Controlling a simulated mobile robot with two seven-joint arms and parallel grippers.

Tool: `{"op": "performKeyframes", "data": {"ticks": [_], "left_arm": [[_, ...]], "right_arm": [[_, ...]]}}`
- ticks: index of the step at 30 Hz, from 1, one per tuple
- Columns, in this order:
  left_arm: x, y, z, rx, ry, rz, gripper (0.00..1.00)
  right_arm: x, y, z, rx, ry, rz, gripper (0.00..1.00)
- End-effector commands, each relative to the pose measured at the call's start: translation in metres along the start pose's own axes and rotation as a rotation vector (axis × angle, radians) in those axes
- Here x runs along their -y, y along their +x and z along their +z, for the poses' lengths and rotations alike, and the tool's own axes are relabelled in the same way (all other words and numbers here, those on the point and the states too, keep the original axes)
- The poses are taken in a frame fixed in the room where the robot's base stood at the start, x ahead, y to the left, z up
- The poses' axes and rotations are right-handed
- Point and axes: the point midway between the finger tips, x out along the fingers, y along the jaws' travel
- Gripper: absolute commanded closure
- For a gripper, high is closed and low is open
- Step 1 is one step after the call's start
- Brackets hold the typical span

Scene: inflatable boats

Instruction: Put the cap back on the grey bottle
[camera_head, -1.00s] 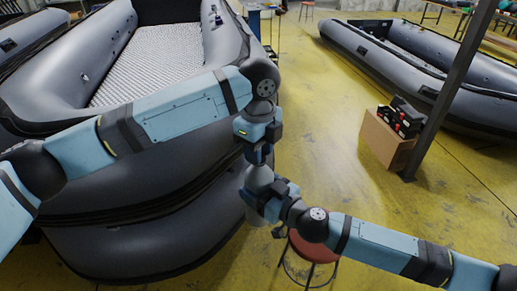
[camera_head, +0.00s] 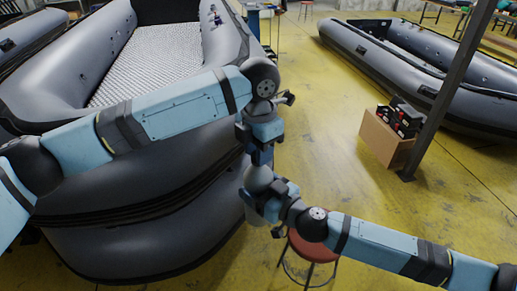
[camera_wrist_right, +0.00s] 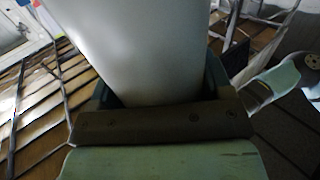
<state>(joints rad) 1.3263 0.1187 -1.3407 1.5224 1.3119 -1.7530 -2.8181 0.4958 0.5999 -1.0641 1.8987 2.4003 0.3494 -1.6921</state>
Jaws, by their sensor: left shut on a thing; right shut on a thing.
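The grey bottle (camera_head: 258,178) is upright in front of the stacked boats, and its smooth side fills the middle of the right wrist view (camera_wrist_right: 140,45). My right gripper (camera_head: 262,200) is shut around the bottle's body. My left gripper (camera_head: 261,152) is directly above, pointing down at the bottle's top, and is shut. The cap is hidden between its fingers, at the bottle's neck. I cannot tell from here how the cap sits on the neck.
Stacked grey inflatable boats (camera_head: 150,245) stand close on the left. A red stool (camera_head: 315,248) is below the right arm. A cardboard box (camera_head: 384,140) with black and red items stands by a dark post (camera_head: 452,90). Yellow floor is open between.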

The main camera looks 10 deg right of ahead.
Motion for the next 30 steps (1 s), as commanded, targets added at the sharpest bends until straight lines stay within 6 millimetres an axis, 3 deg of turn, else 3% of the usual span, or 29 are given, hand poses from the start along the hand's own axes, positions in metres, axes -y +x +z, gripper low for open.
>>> {"op": "performKeyframes", "data": {"ticks": [6, 7, 10, 20, 30], "left_arm": [[0.0, -0.001, 0.0, 0.001, -0.002, 0.001, 0.9], [0.0, -0.001, 0.0, 0.001, -0.002, 0.001, 0.64], [0.0, -0.001, 0.0, 0.001, -0.002, 0.0, 0.43], [0.0, -0.003, 0.0, 0.001, -0.003, 0.001, 0.43], [0.0, -0.043, 0.0, 0.002, -0.002, 0.0, 0.43]], "right_arm": [[0.0, 0.0, 0.001, 0.001, 0.0, 0.0, 0.93], [0.0, 0.0, 0.001, 0.001, 0.0, 0.0, 0.93], [0.0, 0.0, 0.001, 0.001, 0.0, 0.0, 0.93], [0.0, 0.0, 0.0, 0.0, 0.0, 0.0, 0.93], [0.0, 0.0, 0.0, 0.0, 0.0, 0.0, 0.93]]}}
